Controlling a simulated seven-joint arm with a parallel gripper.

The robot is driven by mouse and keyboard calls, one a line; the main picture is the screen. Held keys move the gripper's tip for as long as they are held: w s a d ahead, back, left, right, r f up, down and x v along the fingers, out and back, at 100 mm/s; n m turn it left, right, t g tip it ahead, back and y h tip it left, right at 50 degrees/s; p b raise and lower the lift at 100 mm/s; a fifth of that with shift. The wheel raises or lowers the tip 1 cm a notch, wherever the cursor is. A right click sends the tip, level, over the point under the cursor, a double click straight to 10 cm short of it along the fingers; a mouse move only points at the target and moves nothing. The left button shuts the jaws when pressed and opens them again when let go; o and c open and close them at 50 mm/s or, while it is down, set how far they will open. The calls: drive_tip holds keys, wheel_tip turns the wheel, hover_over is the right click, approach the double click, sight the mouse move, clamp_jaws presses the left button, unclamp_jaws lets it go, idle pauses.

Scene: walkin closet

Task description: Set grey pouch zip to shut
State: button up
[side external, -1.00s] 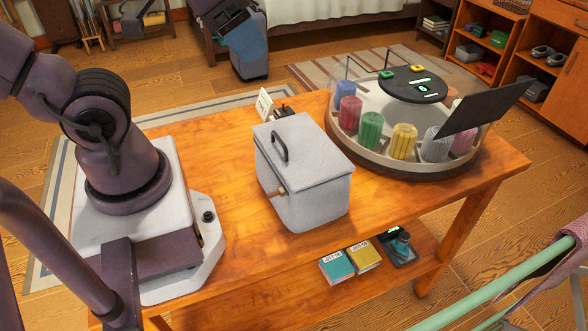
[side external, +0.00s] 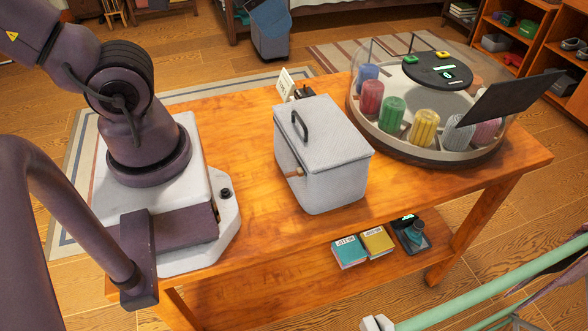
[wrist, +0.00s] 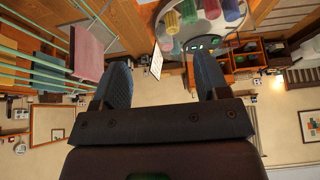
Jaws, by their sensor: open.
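The grey pouch (side external: 325,180) is a box-shaped, textured grey case standing upright on the wooden table in the side external view. Its lid has a dark handle (side external: 299,125) on top. A seam runs below the lid, and a small tan zip pull (side external: 295,172) sits on the left-facing side near the front corner. I cannot tell whether the seam is fully closed. My gripper (wrist: 162,78) is open and empty in the wrist view, with its two dark fingers wide apart. The pouch is not visible in the wrist view, and the gripper is not visible in the side external view.
A round clear-covered carousel (side external: 430,153) with several coloured spools and a tilted black panel (side external: 510,98) stands right of the pouch. A small white card (side external: 286,84) stands behind it. Booklets (side external: 349,252) lie on the lower shelf. The table (side external: 255,215) is clear in front and left of the pouch.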

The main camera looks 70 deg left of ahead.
idle(0.3)
drive_tip(key=c, duration=0.3)
drive_tip(key=f, duration=0.1)
drive_tip(key=w+d+f+g, duration=0.1)
drive_tip(key=w+f+m+g, duration=0.1)
drive_tip(key=shift+d+f, duration=0.15)
drive_tip(key=shift+d, duration=0.2)
clamp_jaws()
drive_tip(key=m+g+y, duration=0.1)
drive_tip(key=m+g, duration=0.3)
drive_tip(key=m, duration=0.4)
hover_over(293, 174)
drive_tip(key=w+d, duration=0.1)
drive_tip(key=w, duration=0.1)
wheel_tip(293, 174, down, 5)
drive_tip(key=w+d+f+m+g+y, duration=0.15)
drive_tip(key=d+m, duration=0.25)
drive_tip(key=m, duration=0.9)
drive_tip(key=d+f+m+g+y, duration=0.1)
drive_tip(key=d+f+m+g, duration=0.15)
drive_tip(key=m, duration=1.15)
drive_tip(key=w+a+x, duration=0.1)
drive_tip(key=a+x, duration=0.1)
drive_tip(key=x, duration=1.1)
drive_tip(key=shift+w, duration=0.25)
